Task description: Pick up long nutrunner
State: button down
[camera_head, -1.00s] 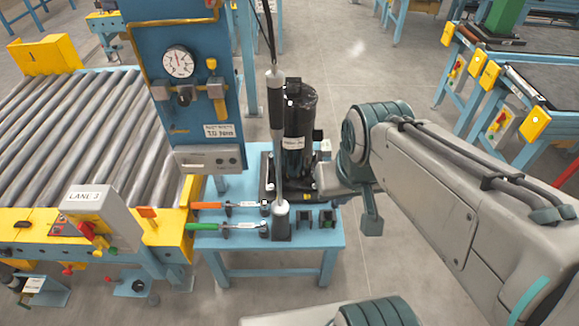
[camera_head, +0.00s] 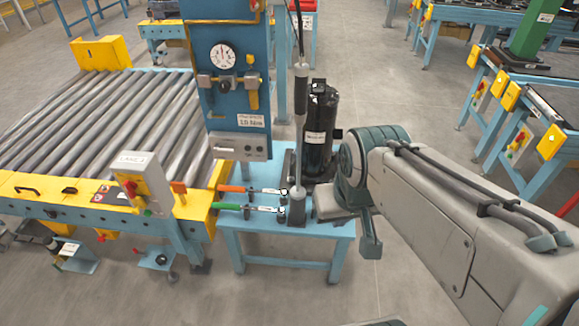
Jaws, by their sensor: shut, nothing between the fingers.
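The long nutrunner (camera_head: 301,100) hangs upright from a black cable, with a dark grip on top and a thin silver shaft below. Its lower end meets a small dark stand (camera_head: 296,216) on the blue table; I cannot tell whether it rests in it. My gripper (camera_head: 371,246) is shut and empty, pointing down at the table's right edge, to the right of the nutrunner and apart from it. Its fingers are small in this view.
A black compressor (camera_head: 320,135) stands close behind the nutrunner on the blue table (camera_head: 325,236). Orange-handled (camera_head: 231,189) and green-handled (camera_head: 226,207) tools lie left of the stand. A blue gauge column (camera_head: 203,60) and a roller conveyor (camera_head: 140,125) are farther left. Floor in front is clear.

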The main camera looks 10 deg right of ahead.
aim_at(302, 69)
jog(key=u, duration=0.75)
jog(key=i, duration=0.7)
jog(key=z, duration=1.25)
jog(key=k, duration=1.3)
jog(key=z, duration=0.65)
jog(key=i, duration=1.75)
jog(key=u, duration=0.95)
jog(key=i, duration=0.35)
jog(key=u, duration=0.2)
